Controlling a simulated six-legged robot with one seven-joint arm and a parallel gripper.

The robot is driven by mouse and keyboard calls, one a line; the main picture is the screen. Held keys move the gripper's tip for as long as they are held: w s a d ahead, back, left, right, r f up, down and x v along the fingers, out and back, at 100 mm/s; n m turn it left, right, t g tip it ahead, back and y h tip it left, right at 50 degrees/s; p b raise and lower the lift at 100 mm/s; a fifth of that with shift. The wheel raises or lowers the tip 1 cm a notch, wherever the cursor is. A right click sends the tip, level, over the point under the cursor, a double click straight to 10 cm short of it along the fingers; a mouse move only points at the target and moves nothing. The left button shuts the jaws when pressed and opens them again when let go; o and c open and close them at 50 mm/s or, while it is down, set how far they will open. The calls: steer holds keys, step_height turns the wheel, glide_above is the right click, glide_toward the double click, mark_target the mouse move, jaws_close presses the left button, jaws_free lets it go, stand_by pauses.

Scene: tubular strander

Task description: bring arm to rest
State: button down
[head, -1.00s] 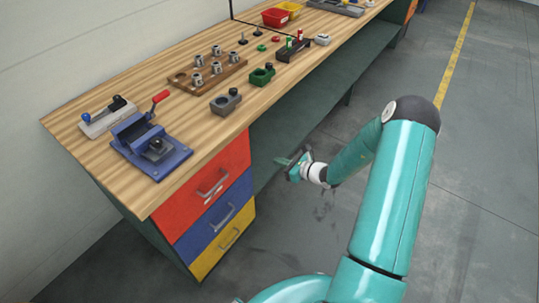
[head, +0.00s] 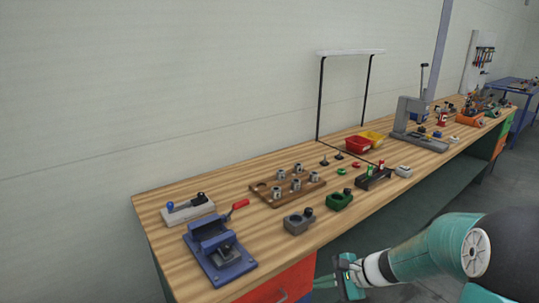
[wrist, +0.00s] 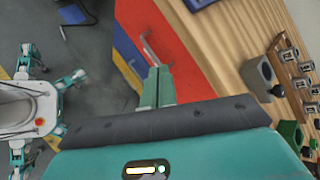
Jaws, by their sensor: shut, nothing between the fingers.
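My gripper (head: 338,280) is at the bottom of the head view, in front of the workbench's near edge and below its top. In the wrist view my gripper (wrist: 158,86) shows with its two green fingers together and nothing between them. Behind the fingers are the drawer fronts, with a red drawer (wrist: 160,40) and its metal handle (wrist: 148,48) close to the fingertips in the picture. I cannot tell whether the fingers touch the handle. My teal arm reaches in from the lower right of the head view.
The wooden workbench (head: 165,240) holds a blue vise (head: 218,250), a grey block (head: 298,222), a green block (head: 339,200), a wooden rack (head: 262,200) with metal cylinders, a red bin (head: 357,144) and a grey press (head: 420,140). Grey floor (wrist: 95,85) is open beside the drawers.

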steer(key=s+d+r+n+t+h, duration=0.1)
steer(key=s+r+n+h, duration=0.8)
steer(key=s+r+n, duration=0.5)
steer(key=shift+s+d+r+t, duration=0.3)
steer(key=shift+s+r, duration=1.5)
steer(key=shift+s, duration=2.05)
